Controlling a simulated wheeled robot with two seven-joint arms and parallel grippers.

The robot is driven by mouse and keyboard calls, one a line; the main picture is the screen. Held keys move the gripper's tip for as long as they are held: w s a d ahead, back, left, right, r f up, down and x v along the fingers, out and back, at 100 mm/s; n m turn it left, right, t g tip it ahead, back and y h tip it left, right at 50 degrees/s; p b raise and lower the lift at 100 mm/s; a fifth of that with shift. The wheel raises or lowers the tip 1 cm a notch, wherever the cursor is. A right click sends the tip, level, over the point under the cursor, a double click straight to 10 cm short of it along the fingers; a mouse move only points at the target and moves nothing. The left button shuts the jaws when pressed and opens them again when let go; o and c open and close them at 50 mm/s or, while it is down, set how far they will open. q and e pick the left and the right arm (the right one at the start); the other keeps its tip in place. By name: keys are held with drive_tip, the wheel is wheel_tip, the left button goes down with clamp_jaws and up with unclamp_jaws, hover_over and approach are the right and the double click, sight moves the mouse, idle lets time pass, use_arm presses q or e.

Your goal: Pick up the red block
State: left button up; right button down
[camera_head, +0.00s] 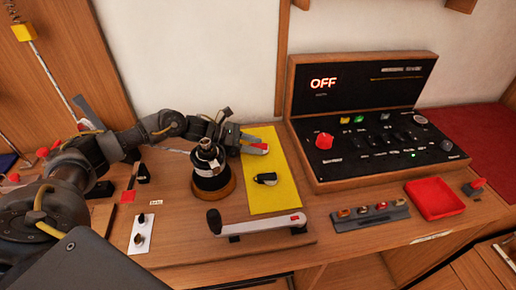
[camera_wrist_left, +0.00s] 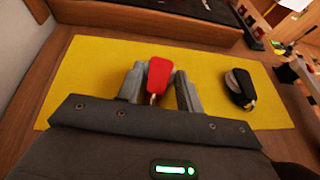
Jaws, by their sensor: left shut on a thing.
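The red block (camera_head: 260,148) is at the far end of the yellow mat (camera_head: 258,190) in the head view. In the left wrist view the red block (camera_wrist_left: 159,74) stands between the two grey fingers, with a small brassy bit at its near end. My left gripper (camera_head: 246,144) is shut on it, and its fingers (camera_wrist_left: 160,88) flank the block on both sides in the wrist view. I cannot tell whether the block touches the mat or is just above it. My right gripper is not in view.
A black round device on a wooden base (camera_head: 212,178) stands left of the mat, close to my left arm. A small black-and-grey object (camera_head: 265,179) lies on the mat. A control console (camera_head: 370,150), a red tray (camera_head: 434,199) and a grey lever (camera_head: 262,225) are nearby.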

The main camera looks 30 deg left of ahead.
use_arm(q)
drive_tip(key=shift+r, duration=0.1)
drive_tip(key=shift+r, duration=0.3)
wheel_tip(320, 180, up, 8)
drive_tip(key=shift+r+b, duration=0.25)
drive_tip(key=shift+b, duration=0.95)
drive_tip(key=shift+r, duration=0.4)
